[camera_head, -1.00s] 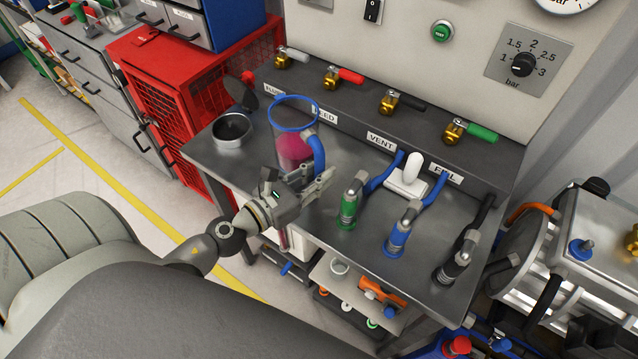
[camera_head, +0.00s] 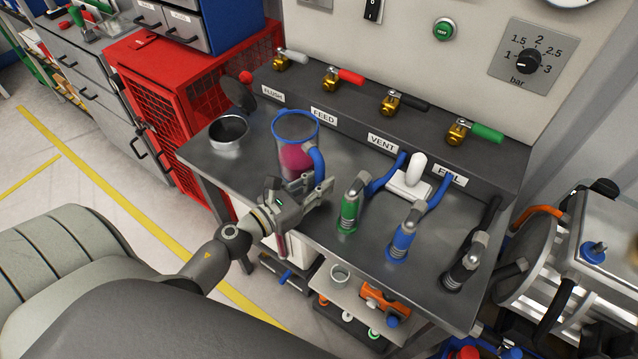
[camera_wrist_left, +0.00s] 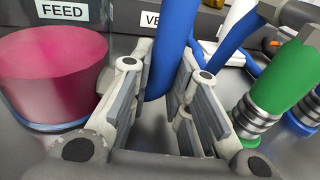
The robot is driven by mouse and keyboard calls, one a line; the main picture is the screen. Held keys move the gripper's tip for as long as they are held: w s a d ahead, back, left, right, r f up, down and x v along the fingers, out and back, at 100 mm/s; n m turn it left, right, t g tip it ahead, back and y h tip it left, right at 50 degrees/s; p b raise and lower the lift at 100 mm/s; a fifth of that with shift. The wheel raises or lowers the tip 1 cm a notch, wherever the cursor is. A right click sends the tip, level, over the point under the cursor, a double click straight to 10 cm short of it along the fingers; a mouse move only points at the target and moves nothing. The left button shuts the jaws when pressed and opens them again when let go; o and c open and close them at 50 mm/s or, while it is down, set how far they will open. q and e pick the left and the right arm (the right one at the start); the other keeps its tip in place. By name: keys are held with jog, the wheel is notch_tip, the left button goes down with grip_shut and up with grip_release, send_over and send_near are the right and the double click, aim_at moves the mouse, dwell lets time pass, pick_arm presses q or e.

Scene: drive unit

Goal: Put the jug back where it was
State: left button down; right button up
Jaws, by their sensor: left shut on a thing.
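The jug (camera_head: 297,135) is clear, with a blue rim, a blue handle and pink liquid inside. It stands upright over the bench, in front of the FEED label (camera_head: 323,116). My left gripper (camera_head: 322,188) is at its near side, shut on the blue handle. In the left wrist view, the handle (camera_wrist_left: 172,45) lies between the fingers, and the pink liquid in the jug (camera_wrist_left: 52,75) shows at left. I cannot tell whether the jug's base touches the bench top (camera_head: 335,250). My right gripper is not in view.
A round metal pot (camera_head: 228,134) stands left of the jug. Green (camera_head: 350,205), blue (camera_head: 403,232) and black (camera_head: 464,262) hose couplings stand on the right. A white-handled block (camera_head: 411,180) sits behind them. A valve panel runs along the back.

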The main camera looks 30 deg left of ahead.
pick_arm(q)
jog(key=shift+f, duration=0.15)
jog(key=c, duration=1.4)
grip_release()
jog(key=shift+o, duration=0.2)
jog(key=shift+r, duration=0.2)
jog(key=shift+s+f, duration=0.15)
jog(key=shift+s, duration=0.15)
jog(key=b+v, duration=0.5)
jog(key=v, duration=0.6)
jog(key=shift+s+a, duration=0.2)
jog(key=shift+s, duration=0.05)
